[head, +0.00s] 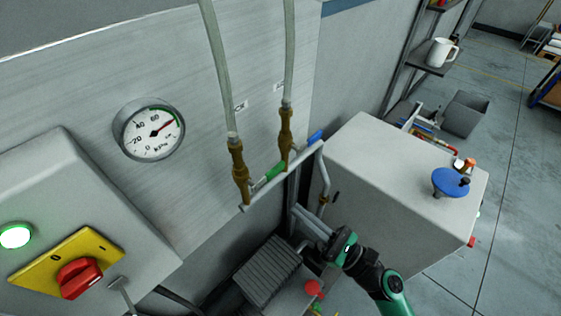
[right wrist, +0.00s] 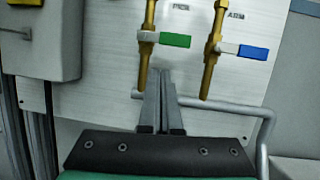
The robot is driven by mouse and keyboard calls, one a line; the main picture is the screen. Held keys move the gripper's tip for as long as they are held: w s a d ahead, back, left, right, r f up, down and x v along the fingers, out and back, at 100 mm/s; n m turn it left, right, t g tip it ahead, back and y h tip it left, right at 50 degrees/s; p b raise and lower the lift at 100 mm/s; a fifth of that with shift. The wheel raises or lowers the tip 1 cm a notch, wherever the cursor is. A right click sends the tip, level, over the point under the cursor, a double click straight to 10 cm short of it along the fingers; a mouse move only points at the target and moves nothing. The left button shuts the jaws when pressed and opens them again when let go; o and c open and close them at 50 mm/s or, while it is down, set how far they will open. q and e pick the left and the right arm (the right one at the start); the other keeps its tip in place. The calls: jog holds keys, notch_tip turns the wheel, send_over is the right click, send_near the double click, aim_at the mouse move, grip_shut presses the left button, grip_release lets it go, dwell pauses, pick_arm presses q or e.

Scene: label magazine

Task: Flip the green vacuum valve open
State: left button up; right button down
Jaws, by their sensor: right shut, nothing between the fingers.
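The green valve handle (head: 275,172) is on the left one of two brass valves beneath clear hoses. In the right wrist view the green handle (right wrist: 175,40) points right, crosswise to its upright brass body (right wrist: 144,76). My right gripper (head: 298,212) is shut and empty, below and to the right of the green handle in the head view. In the right wrist view its fingertips (right wrist: 163,72) are together, just below the green handle in the picture, with a visible gap. My left gripper is not in view.
A blue valve handle (head: 316,137) sits right of the green one. A metal pipe rail (head: 262,192) runs by the valves' lower ends. A pressure gauge (head: 150,130) and a red switch (head: 79,277) are left. A grey cabinet (head: 390,175) stands right of my right arm.

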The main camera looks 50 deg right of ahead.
aim_at(275, 171)
notch_tip(275, 171, down, 3)
jog(key=s+d+m+h, duration=0.2)
jog(key=s, duration=0.1)
jog(key=w+r+p, duration=0.4)
jog(key=w+r, duration=0.2)
jog(key=w, duration=0.4)
jog(key=shift+a+r+g, duration=0.15)
jog(key=shift+r+g, duration=0.05)
jog(key=shift+g, duration=0.2)
jog(key=shift+s, duration=0.1)
